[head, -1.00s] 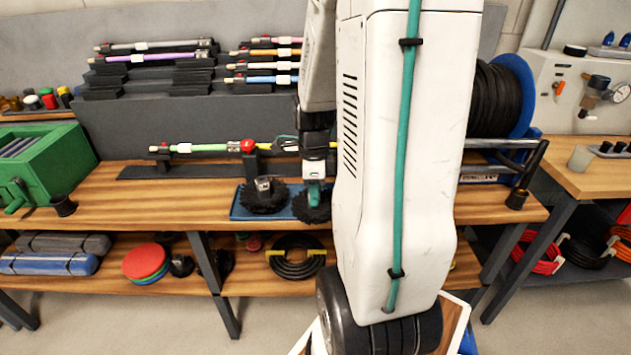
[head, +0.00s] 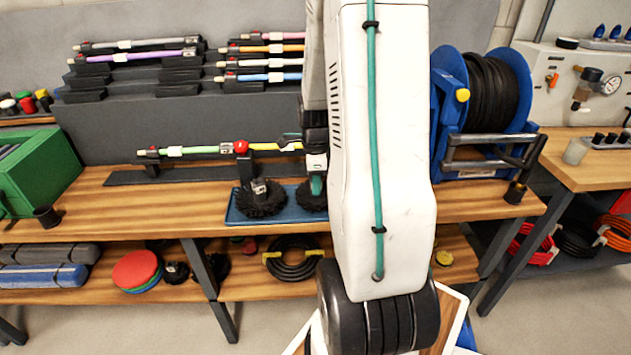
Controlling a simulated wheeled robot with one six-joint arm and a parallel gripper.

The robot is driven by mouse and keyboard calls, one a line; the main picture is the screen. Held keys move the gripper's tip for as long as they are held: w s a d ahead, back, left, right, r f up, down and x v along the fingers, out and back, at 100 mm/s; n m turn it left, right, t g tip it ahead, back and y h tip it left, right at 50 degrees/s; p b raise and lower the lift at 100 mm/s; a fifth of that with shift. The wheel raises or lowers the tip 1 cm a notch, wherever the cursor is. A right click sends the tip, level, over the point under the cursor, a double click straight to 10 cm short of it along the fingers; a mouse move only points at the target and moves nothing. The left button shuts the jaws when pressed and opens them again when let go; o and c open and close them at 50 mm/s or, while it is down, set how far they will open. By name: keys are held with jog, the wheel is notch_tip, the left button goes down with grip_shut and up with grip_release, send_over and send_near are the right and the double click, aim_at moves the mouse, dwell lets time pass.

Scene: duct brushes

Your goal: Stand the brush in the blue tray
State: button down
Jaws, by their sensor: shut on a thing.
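The blue tray (head: 232,217) lies on the wooden bench, its right part hidden behind my arm. A round black duct brush (head: 262,203) stands upright on the tray's left part, bristles down. A second black brush (head: 311,201) with a teal part is at the tray's right side, partly hidden by my arm. My gripper (head: 316,178) is above this second brush and shut on it. The brush looks upright over the tray; I cannot tell whether its bristles touch the tray floor.
A blue hose reel (head: 447,100) stands to the right of my arm. A black cup (head: 47,216) and green box (head: 35,172) are at left. The bench left of the tray is clear.

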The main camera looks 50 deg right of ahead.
jog(key=shift+f, duration=0.1)
jog(key=c, duration=1.1)
grip_release()
notch_tip(320, 180, up, 12)
jog(key=a+r+n, duration=0.5)
jog(key=a+n, duration=0.2)
jog(key=a, duration=0.3)
jog(key=s+a+r+n, duration=0.1)
jog(key=s+a+n, duration=0.3)
jog(key=a+n, duration=0.2)
jog(key=s+a+r+n, duration=0.2)
jog(key=s+a+n, duration=0.2)
jog(key=a+n, duration=0.3)
jog(key=s+a+r+n+t, duration=0.1)
jog(key=s+a+r+n, duration=0.1)
jog(key=s+a+n, duration=0.2)
jog(key=shift+s+a+n, duration=0.2)
jog(key=shift+a+n, duration=0.65)
jog(key=shift+n, duration=0.1)
jog(key=shift+s+a+n, duration=0.15)
jog(key=shift+a+n, duration=0.7)
jog(key=shift+n, duration=0.1)
